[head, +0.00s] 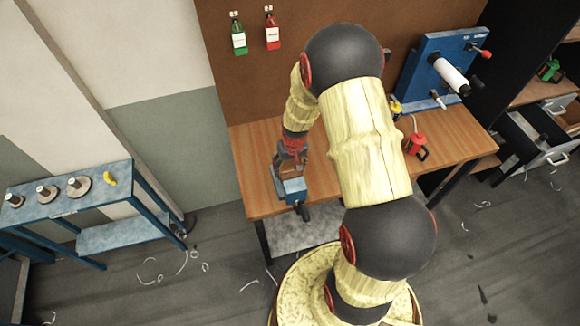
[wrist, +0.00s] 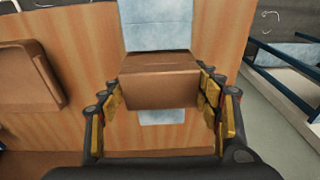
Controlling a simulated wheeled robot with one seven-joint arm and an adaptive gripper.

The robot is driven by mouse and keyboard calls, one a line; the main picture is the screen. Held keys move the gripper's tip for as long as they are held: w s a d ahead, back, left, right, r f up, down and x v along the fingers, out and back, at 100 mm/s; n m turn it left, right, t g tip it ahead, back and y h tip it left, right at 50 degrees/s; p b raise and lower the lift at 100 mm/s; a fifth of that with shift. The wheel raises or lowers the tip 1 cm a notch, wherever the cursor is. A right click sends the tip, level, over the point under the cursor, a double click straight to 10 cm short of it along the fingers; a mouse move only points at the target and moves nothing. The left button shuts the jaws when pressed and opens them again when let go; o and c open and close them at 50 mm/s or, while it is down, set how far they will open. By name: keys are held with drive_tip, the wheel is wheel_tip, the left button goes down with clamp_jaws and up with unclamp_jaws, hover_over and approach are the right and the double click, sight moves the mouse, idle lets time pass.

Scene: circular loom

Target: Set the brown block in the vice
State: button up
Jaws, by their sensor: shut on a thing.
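The brown block (wrist: 160,82) sits between the two yellow-padded fingers of my gripper (wrist: 165,95), which is shut on it. In the wrist view the block is over the pale blue vice (wrist: 158,37), with vice surface showing beyond it and on its near side. In the head view my gripper (head: 292,150) points down at the blue vice (head: 292,188) near the left front edge of the wooden bench. The block (head: 289,168) shows there as a small brown patch at the vice's top. I cannot tell whether it touches the vice, and its underside is hidden.
A brown box-like thing (wrist: 22,75) lies left in the wrist view. A red can (head: 416,148) and a blue machine with a white roll (head: 437,72) stand farther right on the bench (head: 258,200). A blue rack (head: 70,192) stands at left. My arm hides the bench's middle.

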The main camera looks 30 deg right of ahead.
drive_tip(key=shift+f, duration=0.45)
drive_tip(key=o, duration=2.2)
drive_tip(key=shift+c, duration=0.2)
drive_tip(key=shift+r, duration=0.1)
drive_tip(key=r, duration=0.4)
drive_tip(key=s+r, duration=0.1)
drive_tip(key=r, duration=0.6)
drive_tip(key=shift+s+a+r, duration=0.1)
drive_tip(key=shift+s+r, duration=0.2)
drive_tip(key=shift+r, duration=0.1)
